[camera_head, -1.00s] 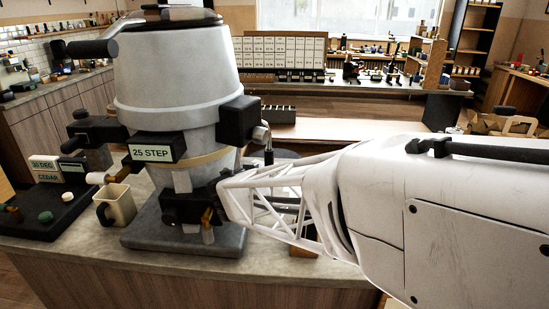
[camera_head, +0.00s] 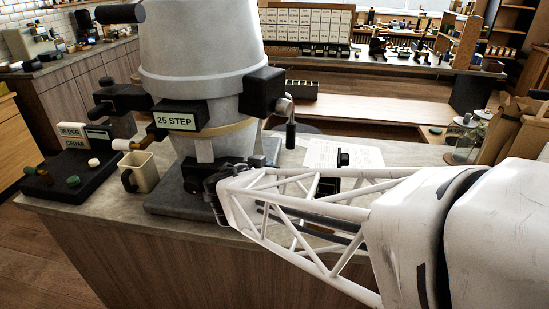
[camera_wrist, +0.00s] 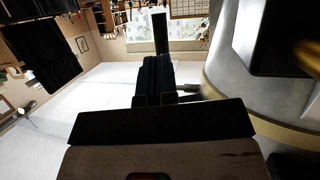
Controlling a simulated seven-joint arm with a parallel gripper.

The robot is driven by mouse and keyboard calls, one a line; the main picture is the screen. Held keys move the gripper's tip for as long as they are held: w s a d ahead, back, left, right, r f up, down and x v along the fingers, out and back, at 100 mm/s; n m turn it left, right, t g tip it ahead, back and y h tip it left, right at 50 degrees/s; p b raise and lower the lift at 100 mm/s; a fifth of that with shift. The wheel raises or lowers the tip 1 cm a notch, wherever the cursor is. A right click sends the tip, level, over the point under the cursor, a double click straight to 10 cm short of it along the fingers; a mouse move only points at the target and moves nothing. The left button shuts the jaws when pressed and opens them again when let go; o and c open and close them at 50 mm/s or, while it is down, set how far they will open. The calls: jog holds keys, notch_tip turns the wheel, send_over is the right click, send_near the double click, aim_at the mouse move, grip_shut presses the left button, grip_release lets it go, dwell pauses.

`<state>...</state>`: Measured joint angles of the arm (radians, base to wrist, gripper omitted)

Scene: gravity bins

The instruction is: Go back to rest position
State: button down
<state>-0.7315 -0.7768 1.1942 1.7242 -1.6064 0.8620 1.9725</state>
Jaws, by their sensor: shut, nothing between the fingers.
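My gripper (camera_head: 213,188) is at the end of my white lattice arm in the head view, low in front of the grey machine (camera_head: 197,55) and close to its base. Whether it touches the machine is not clear. In the wrist view my gripper (camera_wrist: 160,42) shows as dark, narrow fingers brought together, with nothing held. The machine's curved grey body (camera_wrist: 228,70) and tan band fill the right of that view. The machine carries a "25 STEP" label (camera_head: 176,121) and dark side blocks.
A cream mug (camera_head: 145,174) stands left of the machine. A black tray (camera_head: 62,185) with small knobs and "30 DEG" and "CEDAR" signs is farther left. A paper sheet (camera_head: 345,153) lies on the counter (camera_head: 95,214) behind my arm. Glass jars (camera_head: 466,140) stand at right.

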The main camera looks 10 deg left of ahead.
dwell(0.3)
jog(key=s+d+r+g+h, duration=0.1)
jog(key=s+d+r+g, duration=0.15)
jog(key=d, duration=0.75)
jog(key=s+d+r+g+h, duration=0.15)
jog(key=s+d+g, duration=0.25)
jog(key=d, duration=0.6)
jog(key=s+d+g+y, duration=0.2)
jog(key=s+d, duration=0.3)
jog(key=s, duration=0.3)
jog(key=s+d+n+g+y, duration=0.1)
jog(key=s+d+g+y, duration=0.1)
jog(key=s+d, duration=0.3)
jog(key=s+y, duration=0.1)
jog(key=s, duration=0.3)
jog(key=shift+s+g, duration=0.15)
jog(key=shift+g, duration=0.2)
